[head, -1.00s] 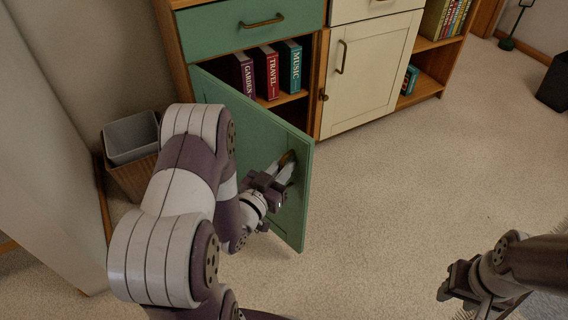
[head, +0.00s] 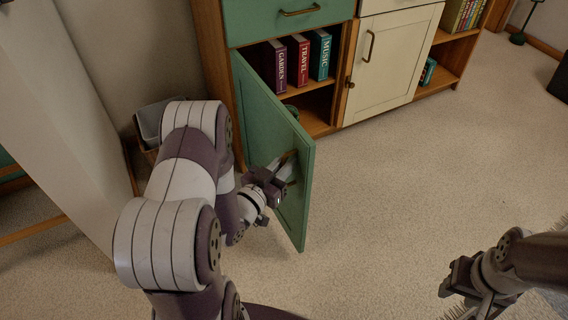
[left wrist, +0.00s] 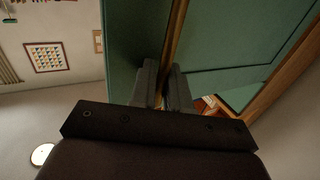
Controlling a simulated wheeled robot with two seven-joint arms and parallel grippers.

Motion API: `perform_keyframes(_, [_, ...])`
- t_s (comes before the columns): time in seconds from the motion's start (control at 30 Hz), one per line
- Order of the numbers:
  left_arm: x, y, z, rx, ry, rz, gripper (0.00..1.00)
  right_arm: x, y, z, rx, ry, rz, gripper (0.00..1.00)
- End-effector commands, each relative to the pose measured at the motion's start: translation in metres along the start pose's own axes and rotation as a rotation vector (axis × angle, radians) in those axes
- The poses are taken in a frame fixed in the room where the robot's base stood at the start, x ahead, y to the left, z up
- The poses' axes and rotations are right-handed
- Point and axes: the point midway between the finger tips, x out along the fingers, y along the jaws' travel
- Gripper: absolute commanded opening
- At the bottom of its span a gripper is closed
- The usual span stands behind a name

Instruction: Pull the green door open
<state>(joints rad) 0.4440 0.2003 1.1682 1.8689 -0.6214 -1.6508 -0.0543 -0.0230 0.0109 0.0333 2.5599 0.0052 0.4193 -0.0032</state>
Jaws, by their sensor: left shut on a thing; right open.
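The green door (head: 266,135) stands swung well out from the cabinet, hinged at its left side. Its free edge points toward me, and the shelf behind it shows. My left gripper (head: 284,172) is at the door's outer face near the free edge, shut on the brass door handle. In the left wrist view the fingers (left wrist: 167,88) close around the brass handle bar (left wrist: 174,45) in front of the green panel. Part of the handle is hidden by the fingers. My right gripper (head: 462,285) is open and empty over the carpet at the lower right.
Books (head: 299,62) stand on the shelf inside the cabinet. A cream door (head: 386,75) to the right is closed. A grey bin (head: 150,122) stands left of the cabinet, partly behind my arm. The carpet (head: 390,190) on the right is clear.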

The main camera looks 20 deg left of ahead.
Motion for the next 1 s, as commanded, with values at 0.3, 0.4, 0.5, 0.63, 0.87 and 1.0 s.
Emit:
perform_keyframes(0.3, [-0.001,0.002,0.002,-0.004,-0.006,0.004,0.29,0.000,0.000,0.000,0.000,0.000,0.000,0.43])
perform_keyframes(0.4, [-0.001,0.001,0.001,-0.003,-0.005,0.003,0.29,0.000,0.000,0.000,0.000,0.000,0.000,0.43])
perform_keyframes(0.5, [-0.004,0.000,0.001,-0.002,-0.005,0.001,0.29,-0.002,0.000,0.000,0.000,0.000,0.000,0.43])
perform_keyframes(0.63, [-0.022,0.000,-0.002,-0.004,-0.007,-0.002,0.29,-0.011,0.000,-0.001,0.000,0.000,0.000,0.43])
perform_keyframes(0.87, [-0.084,-0.001,-0.003,-0.009,-0.007,-0.010,0.29,-0.030,0.000,-0.004,0.000,0.000,0.000,0.43])
perform_keyframes(1.0, [-0.110,-0.001,-0.001,-0.006,-0.006,-0.006,0.29,-0.034,0.000,-0.004,0.000,0.000,0.000,0.43])
